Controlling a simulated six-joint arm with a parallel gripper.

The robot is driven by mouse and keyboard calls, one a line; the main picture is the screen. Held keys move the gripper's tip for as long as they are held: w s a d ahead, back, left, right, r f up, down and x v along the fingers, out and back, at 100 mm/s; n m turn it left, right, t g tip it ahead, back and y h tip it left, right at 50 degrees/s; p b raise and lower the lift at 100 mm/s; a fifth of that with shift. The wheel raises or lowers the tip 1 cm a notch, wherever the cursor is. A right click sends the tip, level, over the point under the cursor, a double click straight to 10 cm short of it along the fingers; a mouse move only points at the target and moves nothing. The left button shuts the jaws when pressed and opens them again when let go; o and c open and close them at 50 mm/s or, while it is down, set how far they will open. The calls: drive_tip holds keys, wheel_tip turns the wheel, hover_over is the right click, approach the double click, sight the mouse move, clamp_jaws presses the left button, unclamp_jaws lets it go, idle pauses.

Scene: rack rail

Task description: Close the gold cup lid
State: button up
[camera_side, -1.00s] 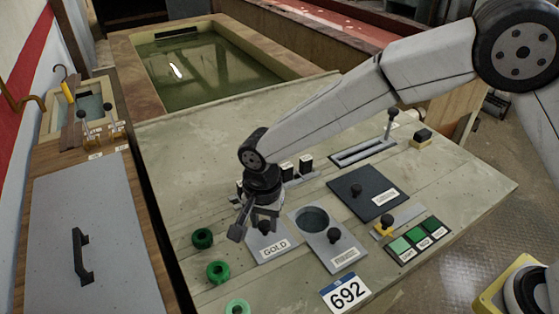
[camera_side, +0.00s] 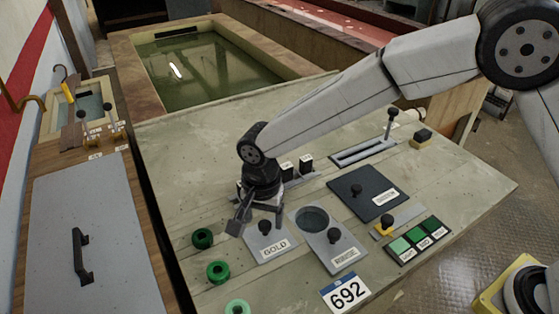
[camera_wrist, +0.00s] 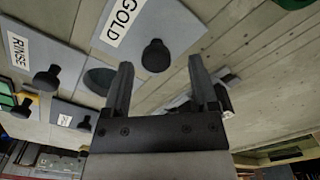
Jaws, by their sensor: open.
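The gold cup lid is a grey plate (camera_side: 258,245) with a white GOLD label and a black knob (camera_side: 265,227). In the wrist view the knob (camera_wrist: 155,55) shows between the finger ends, beside the GOLD label (camera_wrist: 122,20). My gripper (camera_side: 257,219) is open and empty, with its fingers spread at the far side of the knob. In the wrist view my gripper (camera_wrist: 160,62) has one finger on each side of the knob in the picture. I cannot tell whether it touches the knob. The cup opening under or behind the lid is hidden by my gripper.
To the right, the RINSE lid (camera_side: 345,257) has its own knob, with an open round hole (camera_side: 313,219) beside it. A dark lid (camera_side: 370,195) lies farther right. Green rings (camera_side: 202,238) stand to the left. A 692 plate (camera_side: 346,293) lies in front.

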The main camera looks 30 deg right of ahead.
sight(264, 222)
drive_tip(key=shift+r, duration=3.55)
drive_tip(key=shift+w+d, duration=0.1)
drive_tip(key=shift+d, duration=0.3)
drive_tip(key=s+d+f+n+t, duration=0.1)
drive_tip(key=s+d+n, duration=0.2)
drive_tip(key=d, duration=0.6)
drive_tip(key=s+d+f+n, duration=0.1)
drive_tip(key=s+d+n, duration=0.2)
drive_tip(key=s+d, duration=0.2)
drive_tip(key=s+d+f+n+t, duration=0.1)
drive_tip(key=s+d, duration=0.3)
drive_tip(key=d, duration=0.8)
drive_tip(key=shift+s+d+f+n+t, duration=0.15)
drive_tip(key=shift+d+f+n+t, duration=0.15)
drive_tip(key=shift+n, duration=0.6)
drive_tip(key=shift+s+d, duration=0.25)
drive_tip(key=shift+s, duration=0.05)
